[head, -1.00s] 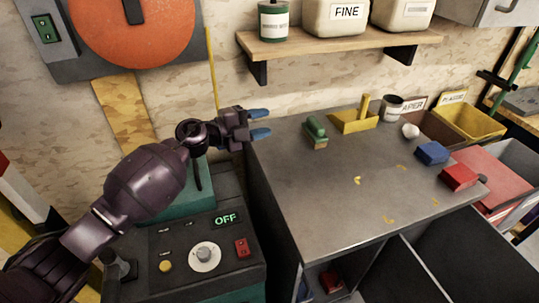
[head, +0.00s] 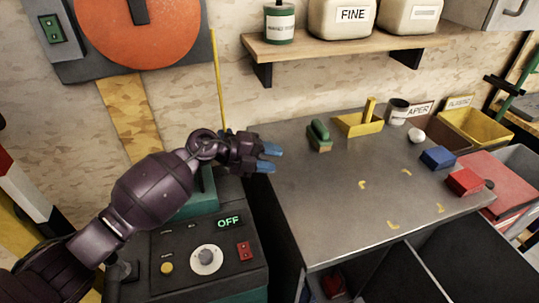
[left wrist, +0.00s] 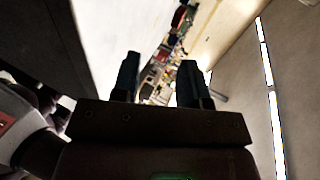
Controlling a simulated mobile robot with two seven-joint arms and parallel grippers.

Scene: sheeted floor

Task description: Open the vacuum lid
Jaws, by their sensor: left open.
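A dark machine with a teal body (head: 195,207) stands at the lower middle of the head view, its panel (head: 200,250) reading OFF. I cannot tell for sure which part is the vacuum lid; my left arm covers part of the teal top. My left gripper (head: 268,158) is open and empty, above the gap between the machine and the workbench, its blue fingertips pointing right. In the left wrist view the two dark fingers (left wrist: 158,80) stand apart with nothing between them. My right gripper is not in view.
A grey workbench (head: 340,210) fills the right, holding a green brush (head: 319,134), a yellow tool (head: 360,122), a blue block (head: 437,157) and a red block (head: 464,180). A wall shelf (head: 345,45) carries containers. The bench's middle is mostly clear.

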